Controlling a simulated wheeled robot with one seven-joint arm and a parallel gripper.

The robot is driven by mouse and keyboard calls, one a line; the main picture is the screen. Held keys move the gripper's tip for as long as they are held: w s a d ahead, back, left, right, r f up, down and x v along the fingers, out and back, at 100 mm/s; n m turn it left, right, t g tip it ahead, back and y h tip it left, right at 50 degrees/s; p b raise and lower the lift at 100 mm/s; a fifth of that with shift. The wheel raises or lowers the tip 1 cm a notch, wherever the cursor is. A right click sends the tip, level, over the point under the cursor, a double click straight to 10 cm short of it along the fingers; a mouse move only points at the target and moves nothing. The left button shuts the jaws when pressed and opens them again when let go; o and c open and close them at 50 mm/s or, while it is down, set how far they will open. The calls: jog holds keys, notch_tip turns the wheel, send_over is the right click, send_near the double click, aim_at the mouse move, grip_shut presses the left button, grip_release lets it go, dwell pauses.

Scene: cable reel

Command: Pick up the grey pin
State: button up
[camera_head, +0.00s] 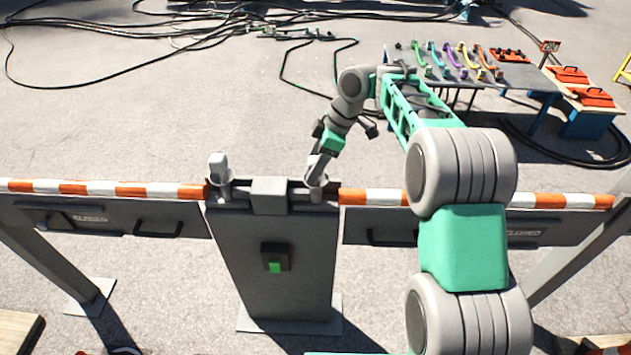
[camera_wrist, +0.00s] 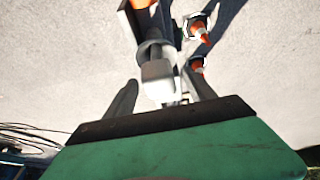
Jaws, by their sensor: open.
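In the wrist view a pale grey pin head (camera_wrist: 158,72) lies between the two dark fingers of my gripper (camera_wrist: 162,84). The fingers are apart, with a gap on each side of the head. The pin's lower part is mostly hidden in both views.
Orange-and-white barrier arms (camera_head: 100,188) with dark panels run out on both sides of the post. A table (camera_head: 480,72) with coloured handles stands at the back right. Cables (camera_head: 180,30) lie behind on open ground.

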jog(key=shift+x, duration=1.2)
jog(key=shift+c, duration=0.4)
grip_shut()
